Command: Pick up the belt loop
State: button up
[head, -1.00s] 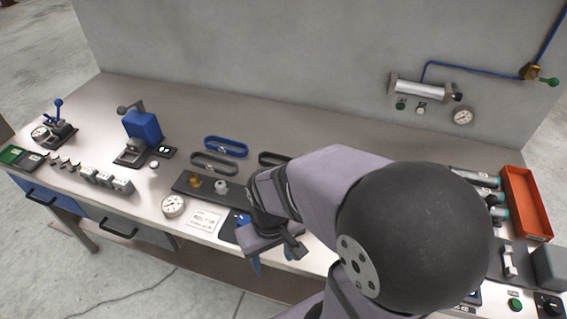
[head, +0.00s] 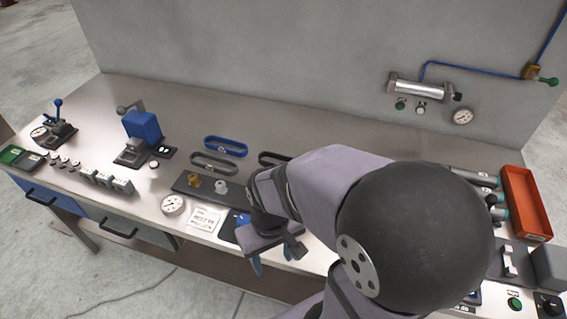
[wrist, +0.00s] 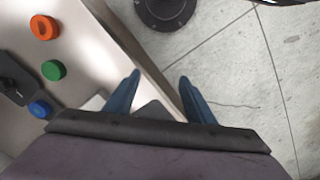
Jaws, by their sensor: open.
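Three belt loops lie on the bench in the head view: a blue one (head: 226,146) at the back, a grey one (head: 214,163) in front of it, and a black one (head: 272,158) to the right, partly hidden behind my arm. Which of them the task means cannot be told. My gripper (head: 272,259) is at the front edge of the bench, in front of the loops and apart from them. In the wrist view its two blue fingers (wrist: 160,77) are spread, with nothing between them. No belt loop shows in the wrist view.
A blue press (head: 143,127) stands left; a red tray (head: 527,205) is right. The wrist view shows orange (wrist: 43,27), green (wrist: 54,70) and blue (wrist: 40,109) pieces.

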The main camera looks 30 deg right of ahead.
jog(key=c, duration=0.4)
jog(key=shift+w, duration=0.1)
